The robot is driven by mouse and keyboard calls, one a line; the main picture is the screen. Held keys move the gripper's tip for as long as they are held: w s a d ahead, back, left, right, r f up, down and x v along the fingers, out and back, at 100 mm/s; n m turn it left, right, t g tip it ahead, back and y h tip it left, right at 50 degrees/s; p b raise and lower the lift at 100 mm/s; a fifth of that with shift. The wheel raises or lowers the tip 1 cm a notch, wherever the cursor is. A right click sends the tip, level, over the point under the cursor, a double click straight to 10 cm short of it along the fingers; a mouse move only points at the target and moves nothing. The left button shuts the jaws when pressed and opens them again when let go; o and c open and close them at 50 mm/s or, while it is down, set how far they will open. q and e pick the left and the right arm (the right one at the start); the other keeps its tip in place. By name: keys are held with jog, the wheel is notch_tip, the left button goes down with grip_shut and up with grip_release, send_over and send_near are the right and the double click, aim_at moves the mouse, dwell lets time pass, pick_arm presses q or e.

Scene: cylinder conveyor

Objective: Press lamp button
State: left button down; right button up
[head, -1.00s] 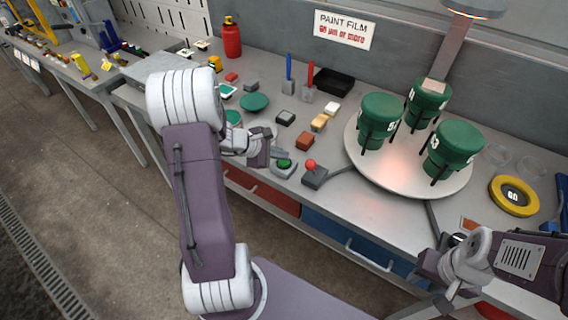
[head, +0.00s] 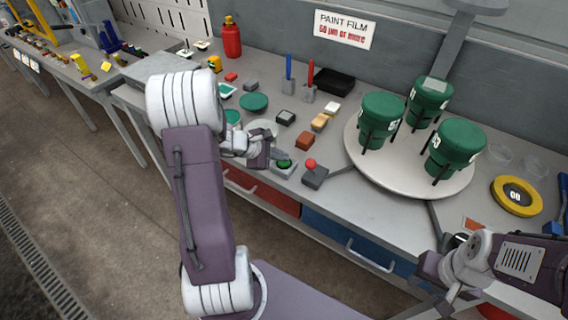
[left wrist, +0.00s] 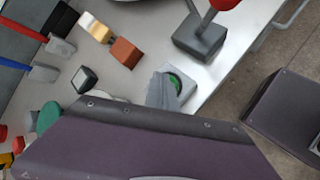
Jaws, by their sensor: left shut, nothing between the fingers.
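The green button (head: 284,164) sits on a grey box (head: 287,173) at the front edge of the bench. It also shows in the left wrist view (left wrist: 176,83). My left gripper (head: 279,156) is shut and empty, its fingertips at the button and partly covering it; the exact contact is hard to see. The lamp head (head: 478,5) above the turntable is unlit. Three green cylinders (head: 381,121) stand on the round white turntable (head: 413,180) under it. My right gripper (head: 457,291) is at the lower right, away from the button; its jaws are unclear.
A joystick with a red knob (head: 311,164) stands just right of the button box. Small blocks (head: 304,140), a black tray (head: 334,82) and red and blue upright handles lie behind. A yellow ring (head: 516,196) lies at the far right. A red canister (head: 231,38) stands at the back.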

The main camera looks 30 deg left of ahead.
aim_at(282, 163)
pick_arm(q)
jog(key=shift+r, duration=0.1)
jog(key=shift+r+p, duration=0.7)
jog(key=shift+r, duration=0.15)
jog(key=shift+r, duration=0.1)
notch_tip(282, 163, up, 6)
jog(key=p, duration=0.5)
